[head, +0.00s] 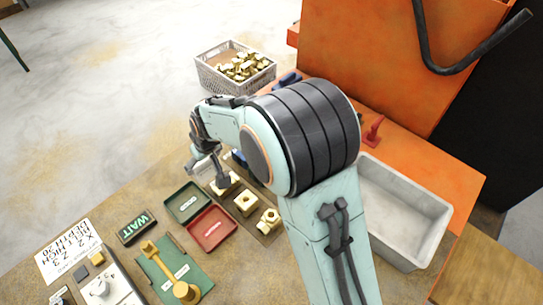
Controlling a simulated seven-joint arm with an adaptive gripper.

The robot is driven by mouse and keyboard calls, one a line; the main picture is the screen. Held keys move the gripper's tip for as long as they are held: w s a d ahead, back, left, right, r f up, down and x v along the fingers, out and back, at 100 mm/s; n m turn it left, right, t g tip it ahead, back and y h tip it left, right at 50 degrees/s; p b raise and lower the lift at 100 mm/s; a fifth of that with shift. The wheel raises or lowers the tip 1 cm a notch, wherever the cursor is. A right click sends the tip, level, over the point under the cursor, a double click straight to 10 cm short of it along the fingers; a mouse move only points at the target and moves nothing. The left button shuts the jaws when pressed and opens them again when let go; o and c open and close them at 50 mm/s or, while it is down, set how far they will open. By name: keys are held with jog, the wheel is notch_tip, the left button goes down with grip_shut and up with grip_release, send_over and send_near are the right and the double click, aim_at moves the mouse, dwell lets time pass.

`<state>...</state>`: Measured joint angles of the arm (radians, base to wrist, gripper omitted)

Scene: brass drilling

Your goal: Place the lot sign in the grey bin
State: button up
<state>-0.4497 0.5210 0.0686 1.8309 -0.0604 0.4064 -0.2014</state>
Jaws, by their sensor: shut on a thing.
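The grey bin (447,225), a pale open tub, stands at the right beyond my arm. Its visible inside looks empty; my arm hides its left edge.
Green (187,203) and red (212,230) trays lie left of several brass blocks (246,202). A green mat (165,268) holds a brass part. A printed sheet (68,252) lies far left. A crate of brass parts (205,78) stands behind; an orange machine (380,60) rises behind right.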

jog(key=shift+n, duration=0.5)
jog(key=shift+s+f+n+g+y, duration=0.1)
jog(key=shift+s+n+g+y, duration=0.25)
jog(key=shift+n, duration=0.35)
jog(key=s+d+m, duration=0.1)
jog(key=s+d, duration=0.6)
jog(key=d, duration=0.6)
jog(key=s+d+r, duration=0.1)
jog(key=s+d, duration=0.6)
jog(key=d, duration=0.5)
jog(key=s+d+m, duration=0.1)
jog(key=s+d, duration=0.6)
jog(key=d, duration=0.6)
send_near(386, 223)
jog(key=shift+w+a+f, duration=0.1)
jog(key=shift+w+a, duration=0.05)
jog(key=shift+a, duration=0.9)
jog(key=shift+w+d+f, duration=0.1)
jog(key=shift+w+f, duration=0.05)
jog(key=shift+f, duration=0.05)
jog(key=shift+w+d+f, duration=0.15)
jog(key=shift+f, duration=1.6)
